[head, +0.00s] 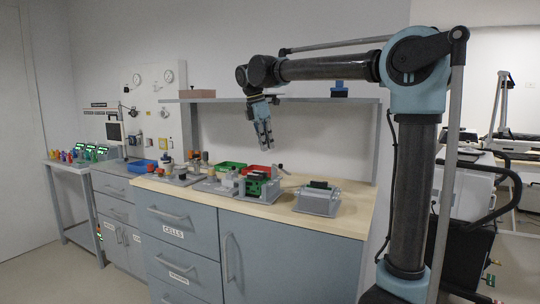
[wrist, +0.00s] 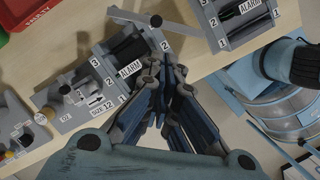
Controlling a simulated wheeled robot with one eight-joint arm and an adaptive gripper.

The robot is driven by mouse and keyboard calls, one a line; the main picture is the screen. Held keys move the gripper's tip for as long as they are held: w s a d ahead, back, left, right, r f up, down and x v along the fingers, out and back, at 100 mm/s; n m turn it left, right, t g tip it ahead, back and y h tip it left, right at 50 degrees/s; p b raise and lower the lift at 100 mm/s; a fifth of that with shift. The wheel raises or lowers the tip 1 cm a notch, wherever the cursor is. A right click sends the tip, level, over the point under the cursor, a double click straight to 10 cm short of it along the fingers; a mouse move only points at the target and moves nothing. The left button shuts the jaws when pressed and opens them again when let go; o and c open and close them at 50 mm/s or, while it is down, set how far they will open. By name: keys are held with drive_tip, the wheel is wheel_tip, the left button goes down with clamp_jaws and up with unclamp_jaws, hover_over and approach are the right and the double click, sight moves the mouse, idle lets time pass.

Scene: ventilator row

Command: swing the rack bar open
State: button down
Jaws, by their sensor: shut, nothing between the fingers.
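My gripper (head: 264,138) hangs above the bench, pointing down, with its fingers together and nothing held. In the wrist view its fingertips (wrist: 166,76) lie over the edge of a grey rack (wrist: 97,62) with numbered slots and an ALARM label. A pale grey bar (wrist: 185,37) with a dark knob runs slantwise between this rack and a second numbered rack (wrist: 240,22). The gripper appears apart from the bar. In the head view a grey rack with green parts (head: 258,186) stands below the gripper; I cannot make out the bar's hinge.
A grey device (head: 318,200) stands to the right on the wooden bench top (head: 350,205). Red and green trays (head: 232,166) lie behind. Several small fixtures crowd the bench to the left. A shelf (head: 300,99) runs along the wall behind the gripper.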

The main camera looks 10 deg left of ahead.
sight(281, 167)
drive_tip(key=x, duration=0.9)
idle(0.3)
